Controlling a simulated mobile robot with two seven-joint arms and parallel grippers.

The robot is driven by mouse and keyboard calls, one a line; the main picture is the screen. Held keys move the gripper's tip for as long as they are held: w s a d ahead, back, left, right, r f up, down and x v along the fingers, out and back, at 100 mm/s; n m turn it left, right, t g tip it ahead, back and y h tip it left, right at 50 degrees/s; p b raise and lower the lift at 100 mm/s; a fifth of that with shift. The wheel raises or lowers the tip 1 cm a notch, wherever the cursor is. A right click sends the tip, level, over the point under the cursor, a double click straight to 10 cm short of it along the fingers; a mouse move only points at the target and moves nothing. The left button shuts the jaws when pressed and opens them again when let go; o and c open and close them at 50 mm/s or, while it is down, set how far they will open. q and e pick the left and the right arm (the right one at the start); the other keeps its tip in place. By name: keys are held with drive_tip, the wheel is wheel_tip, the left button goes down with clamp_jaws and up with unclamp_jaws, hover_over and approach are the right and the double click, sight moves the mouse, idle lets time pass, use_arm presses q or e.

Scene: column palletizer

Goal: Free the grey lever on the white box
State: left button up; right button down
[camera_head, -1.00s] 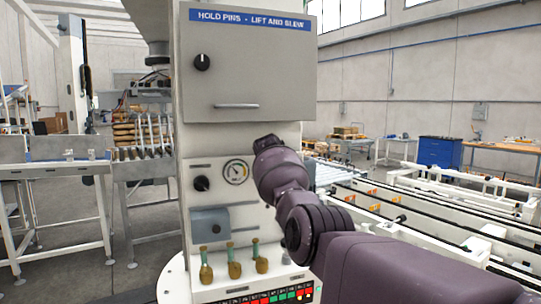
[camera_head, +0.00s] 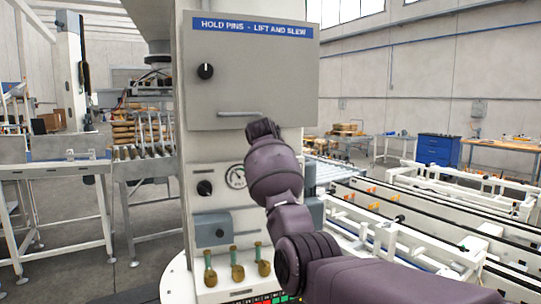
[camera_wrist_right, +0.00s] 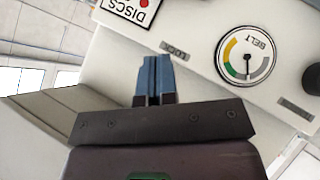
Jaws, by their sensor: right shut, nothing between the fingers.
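No lever shows clearly at that label. My left gripper is not in view.
A black knob (camera_head: 205,71) is on the box. Below are a gauge (camera_wrist_right: 244,55), another knob (camera_head: 204,188), a grey-blue unit (camera_head: 212,229) and several green-topped handles (camera_head: 237,264). Conveyor rails (camera_head: 420,235) stand to the right, a roller table (camera_head: 55,165) to the left.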

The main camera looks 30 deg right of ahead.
drive_tip(key=shift+v, duration=1.5)
drive_tip(key=shift+n+t+y, duration=0.3)
drive_tip(key=shift+n+t, duration=0.5)
drive_tip(key=shift+n, duration=0.1)
drive_tip(key=s+f, duration=0.2)
drive_tip(key=f, duration=0.8)
drive_tip(key=s+f, duration=0.3)
drive_tip(key=f, duration=0.7)
drive_tip(key=s+f, duration=0.2)
drive_tip(key=f, duration=0.8)
drive_tip(key=shift+s+d, duration=0.15)
drive_tip(key=shift+s, duration=0.25)
drive_tip(key=s+a+f+t+y, duration=0.15)
drive_tip(key=s+a+f, duration=0.25)
drive_tip(key=s+f, duration=0.65)
drive_tip(key=s+a+f+y, duration=0.2)
drive_tip(key=s+a+f, duration=0.1)
drive_tip(key=s+f, duration=0.7)
drive_tip(key=s+a+y, duration=0.1)
drive_tip(key=s+a, duration=0.1)
drive_tip(key=s, duration=0.4)
drive_tip(key=s+a+f+m+y, duration=0.1)
drive_tip(key=s+a, duration=0.2)
drive_tip(key=s, duration=0.4)
drive_tip(key=s+a+f+y, duration=0.1)
drive_tip(key=s+a, duration=0.2)
drive_tip(key=s, duration=0.3)
drive_tip(key=shift+s+f, duration=0.2)
